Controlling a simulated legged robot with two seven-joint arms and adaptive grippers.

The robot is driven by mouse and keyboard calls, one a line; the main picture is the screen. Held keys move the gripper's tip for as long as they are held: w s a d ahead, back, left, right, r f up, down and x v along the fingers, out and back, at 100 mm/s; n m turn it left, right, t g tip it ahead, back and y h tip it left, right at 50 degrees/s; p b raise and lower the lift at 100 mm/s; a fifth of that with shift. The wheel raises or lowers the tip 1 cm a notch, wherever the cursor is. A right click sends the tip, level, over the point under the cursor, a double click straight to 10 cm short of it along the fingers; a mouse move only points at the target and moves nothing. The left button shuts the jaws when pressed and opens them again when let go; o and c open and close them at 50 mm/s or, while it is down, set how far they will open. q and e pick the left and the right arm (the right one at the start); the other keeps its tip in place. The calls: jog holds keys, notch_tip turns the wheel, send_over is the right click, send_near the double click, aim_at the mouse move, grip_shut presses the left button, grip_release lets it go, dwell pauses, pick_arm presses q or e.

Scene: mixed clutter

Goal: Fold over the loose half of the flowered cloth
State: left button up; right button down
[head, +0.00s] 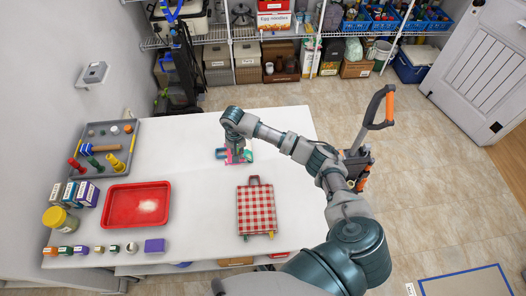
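A small pink and green patch (222,154), probably the flowered cloth, lies on the white table near its far middle. My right gripper (235,152) points down over it, and the wrist and fingers hide much of it. I cannot make out a flower pattern, which part is folded, or whether the fingers hold an edge. The fingers are too small and dark to show whether they are open or shut. My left gripper is not in view.
On the white table (195,150) lie a red checked cloth item (256,212), a red tray (118,208) and a grey tool tray (108,139). A yellow jar (58,219), small boxes (77,193) and a purple block (154,245) stand left. The table's middle is mostly clear.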

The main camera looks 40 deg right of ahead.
jog(key=shift+w+a+f, duration=0.1)
jog(key=shift+a+f, duration=0.1)
jog(key=shift+f, duration=0.3)
jog(key=shift+w+r, duration=0.1)
jog(key=shift+w+a+f+b, duration=0.2)
jog(key=shift+a+f+b, duration=0.2)
jog(key=shift+f+b, duration=0.15)
jog(key=shift+w+a+f+b, duration=0.15)
jog(key=shift+a+f+b, duration=0.25)
jog(key=shift+b, duration=0.2)
jog(key=shift+r, duration=0.15)
